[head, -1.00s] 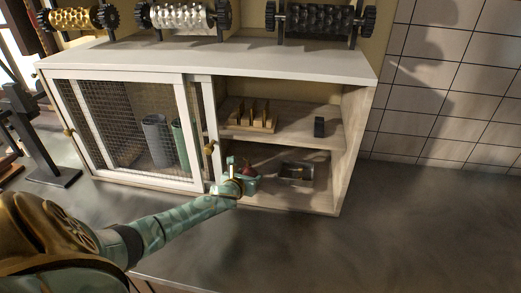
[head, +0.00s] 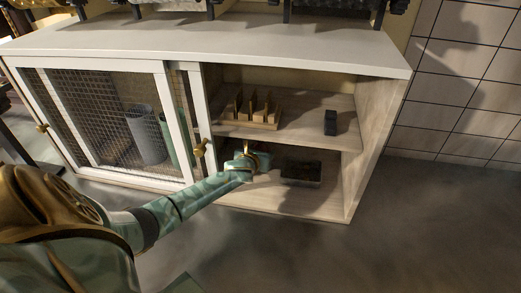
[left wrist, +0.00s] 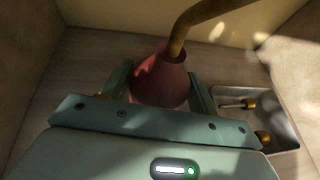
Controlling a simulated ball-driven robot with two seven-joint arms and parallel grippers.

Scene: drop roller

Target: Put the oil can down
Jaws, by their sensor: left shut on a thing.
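The oil can (left wrist: 160,82) has a red cone-shaped body and a bent brass spout (left wrist: 188,28) in the left wrist view. My left gripper (left wrist: 157,88) is shut on it, one finger on each side of the body. In the head view my left gripper (head: 250,160) reaches into the open lower compartment of the cabinet (head: 300,62), and hides most of the can. The can looks upright. I cannot tell whether its base touches the compartment floor (head: 300,203). My right gripper is not in view.
A grey metal tray (left wrist: 277,127) with brass-ended tools lies right of the can; the head view shows it too (head: 301,184). The upper shelf (head: 290,133) holds a wooden rack (head: 252,119) and a small dark block (head: 330,122). A mesh sliding door (head: 100,115) is left of the opening.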

